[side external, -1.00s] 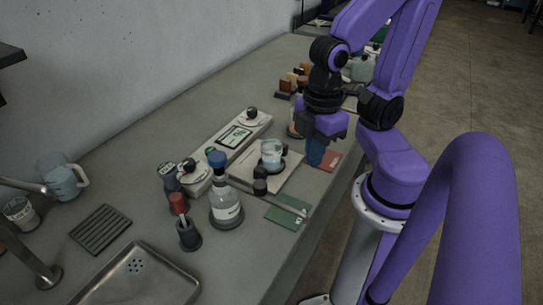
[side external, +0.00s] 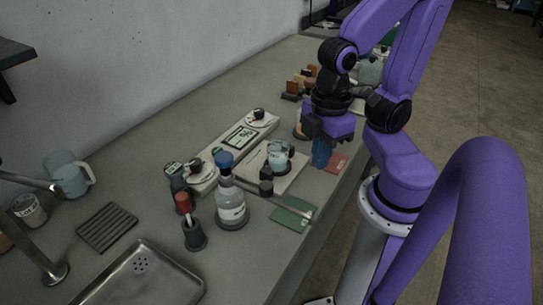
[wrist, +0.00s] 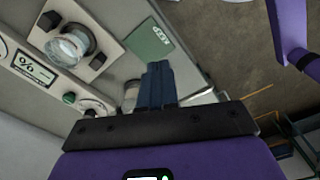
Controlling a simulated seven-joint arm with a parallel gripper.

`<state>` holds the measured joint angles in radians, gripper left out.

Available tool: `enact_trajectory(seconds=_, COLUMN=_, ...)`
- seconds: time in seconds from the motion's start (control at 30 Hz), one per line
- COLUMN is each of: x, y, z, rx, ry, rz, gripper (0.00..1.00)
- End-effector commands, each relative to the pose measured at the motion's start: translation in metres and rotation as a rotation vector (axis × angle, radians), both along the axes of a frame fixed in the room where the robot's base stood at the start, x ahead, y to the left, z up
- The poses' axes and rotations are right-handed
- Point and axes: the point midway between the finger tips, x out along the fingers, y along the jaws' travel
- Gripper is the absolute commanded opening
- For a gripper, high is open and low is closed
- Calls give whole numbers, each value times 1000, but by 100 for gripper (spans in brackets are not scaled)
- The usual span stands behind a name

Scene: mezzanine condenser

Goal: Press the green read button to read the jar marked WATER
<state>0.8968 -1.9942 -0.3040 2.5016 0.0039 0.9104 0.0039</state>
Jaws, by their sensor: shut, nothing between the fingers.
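The green read button (wrist: 69,98) is on the pale meter unit, beside the lit display (wrist: 35,68) in the wrist view. In the side view a small green spot, likely the same button (side external: 216,150), shows beyond the blue bottle cap, with the display (side external: 240,136) farther along. A glass jar (side external: 278,156) with pale contents stands on the unit's plate; the jar also shows in the wrist view (wrist: 70,45). I cannot read a WATER label on it. My gripper (side external: 321,156) is shut and empty, above the bench to the right of the jar, apart from the button.
A blue-capped bottle (side external: 231,205) and a red-topped holder (side external: 193,232) stand near the unit's front end. A green card (side external: 293,213) and a red card (side external: 336,163) lie near the bench edge. A metal sink tray (side external: 140,278) is at lower left.

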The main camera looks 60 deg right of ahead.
Motion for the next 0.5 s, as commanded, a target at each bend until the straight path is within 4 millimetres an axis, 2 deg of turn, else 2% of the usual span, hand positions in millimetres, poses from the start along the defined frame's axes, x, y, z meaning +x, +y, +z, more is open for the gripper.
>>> enact_trajectory(seconds=0.13, x=11, y=15, z=3, rx=71, ry=-1, rz=-117, gripper=0)
enact_trajectory(seconds=0.23, x=30, y=36, z=8, rx=185, ry=-2, rz=-309, gripper=0)
enact_trajectory(seconds=0.4, x=85, y=72, z=27, rx=435, ry=3, rz=-751, gripper=0)
enact_trajectory(seconds=0.5, x=121, y=82, z=37, rx=568, ry=17, rz=-1017, gripper=0)
